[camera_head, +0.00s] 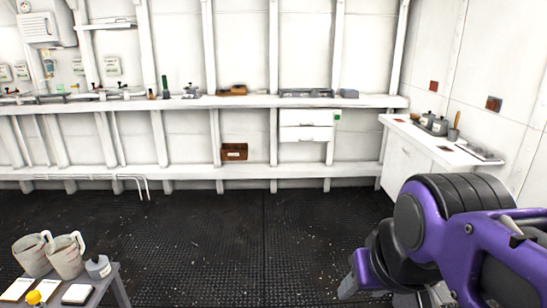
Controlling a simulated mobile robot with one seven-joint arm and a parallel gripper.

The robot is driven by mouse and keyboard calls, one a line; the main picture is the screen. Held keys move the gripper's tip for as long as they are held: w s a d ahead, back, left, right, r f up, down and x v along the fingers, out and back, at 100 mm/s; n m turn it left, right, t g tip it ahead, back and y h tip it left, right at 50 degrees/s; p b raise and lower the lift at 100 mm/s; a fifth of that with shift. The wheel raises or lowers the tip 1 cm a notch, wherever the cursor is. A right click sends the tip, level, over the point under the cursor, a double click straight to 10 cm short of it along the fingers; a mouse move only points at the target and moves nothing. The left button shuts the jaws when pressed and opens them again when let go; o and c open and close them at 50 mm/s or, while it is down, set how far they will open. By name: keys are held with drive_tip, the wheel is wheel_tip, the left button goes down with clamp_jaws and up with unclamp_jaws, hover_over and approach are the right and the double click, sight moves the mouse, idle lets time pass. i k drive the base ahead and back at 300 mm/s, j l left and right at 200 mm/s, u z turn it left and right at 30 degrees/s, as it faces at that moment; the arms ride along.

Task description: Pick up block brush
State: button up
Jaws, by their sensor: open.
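A small brown block-shaped thing (235,90) lies on the long upper shelf at the back wall, near the middle of the view. It may be the block brush, but it is too small to tell. My gripper (372,280) is at the lower right, partly hidden by my purple arm. It is open, over the dark floor, far in front of the back shelf, and I see nothing in it.
A brown box (234,152) sits on the lower shelf (330,170). A white counter (412,160) at the right bears dark canisters (434,124) and a cup with a wooden handle (454,134). A small table (118,287) with two jugs (66,255) stands lower left. The middle floor is clear.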

sight(414, 117)
drive_tip(key=i, duration=1.2)
drive_tip(key=i+z, duration=0.2)
drive_tip(key=i, duration=0.35)
drive_tip(key=i+j+z, duration=0.2)
drive_tip(key=i, duration=0.4)
drive_tip(key=i+z, duration=0.35)
drive_tip(key=i+j+z, duration=0.1)
drive_tip(key=i+z, duration=0.3)
drive_tip(key=i+j+z, duration=0.2)
drive_tip(key=i+z, duration=0.25)
drive_tip(key=z, duration=0.6)
drive_tip(key=i+j+z, duration=0.15)
drive_tip(key=j+z, duration=0.25)
drive_tip(key=i+j+z, duration=0.1)
drive_tip(key=j+z, duration=0.3)
drive_tip(key=i+j+z, duration=0.15)
drive_tip(key=j, duration=0.2)
drive_tip(key=j+z, duration=0.2)
drive_tip(key=j, duration=0.15)
